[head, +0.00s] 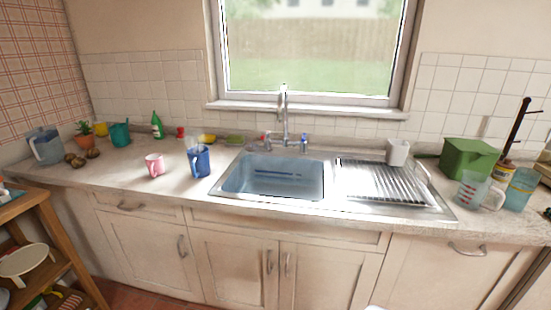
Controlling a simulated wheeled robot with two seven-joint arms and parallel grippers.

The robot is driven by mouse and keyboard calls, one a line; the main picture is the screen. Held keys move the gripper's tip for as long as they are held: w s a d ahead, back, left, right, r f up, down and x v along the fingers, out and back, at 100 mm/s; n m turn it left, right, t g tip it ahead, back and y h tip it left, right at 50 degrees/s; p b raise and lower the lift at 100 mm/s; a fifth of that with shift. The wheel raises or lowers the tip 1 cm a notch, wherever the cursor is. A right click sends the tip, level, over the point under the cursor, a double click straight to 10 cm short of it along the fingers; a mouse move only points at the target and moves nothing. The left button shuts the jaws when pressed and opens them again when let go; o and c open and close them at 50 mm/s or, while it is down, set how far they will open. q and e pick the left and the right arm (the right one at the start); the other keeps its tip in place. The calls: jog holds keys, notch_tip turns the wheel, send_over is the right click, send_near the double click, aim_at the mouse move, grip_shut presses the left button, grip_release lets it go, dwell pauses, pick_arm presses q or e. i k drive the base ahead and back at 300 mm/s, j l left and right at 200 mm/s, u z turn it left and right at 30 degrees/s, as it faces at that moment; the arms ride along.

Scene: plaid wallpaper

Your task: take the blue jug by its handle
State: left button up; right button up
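A blue jug (203,163) stands upright on the counter, left of the sink. Its handle is on its left side, facing the front left. A pale, clear shape shows at its upper left; I cannot tell if it is a separate thing. A second bluish, see-through jug (48,147) with a pale handle on its left stands at the counter's far left end. Neither of my grippers is in view.
A pink mug (154,165) stands left of the blue jug. The sink (270,178) and dish rack (385,182) lie to its right. A measuring jug (469,189), blue glass (520,189) and green box (468,158) stand at the right. The counter before the mug is clear.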

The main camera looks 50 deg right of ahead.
aim_at(200, 165)
jog(key=z, duration=1)
